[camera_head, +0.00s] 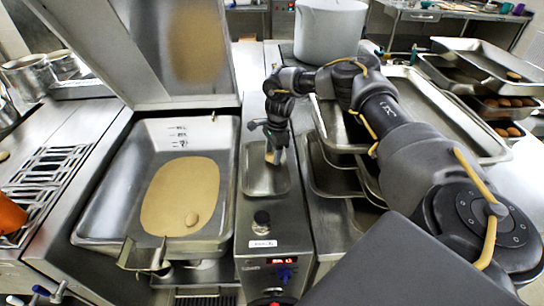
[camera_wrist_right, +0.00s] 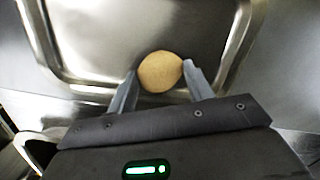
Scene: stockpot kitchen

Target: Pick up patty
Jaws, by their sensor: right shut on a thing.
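My right gripper (camera_head: 273,148) is over a small steel tray (camera_head: 262,186) set in the counter beside the large pan. In the right wrist view, a round tan patty (camera_wrist_right: 160,72) sits between the two fingertips of the gripper (camera_wrist_right: 159,78), which is shut on it. The steel tray (camera_wrist_right: 90,62) shows beneath and beyond the patty. The height of the patty above the tray floor is hard to tell. In the head view the held patty is mostly hidden by the gripper. My left gripper is not in view.
A large open pan (camera_head: 110,205) with tan liquid (camera_head: 180,190) and a small round lump (camera_head: 192,219) is to the left, its lid (camera_head: 185,50) raised. A grey stockpot (camera_head: 330,30) stands behind. Stacked trays (camera_head: 480,62) with several round tan items are at right.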

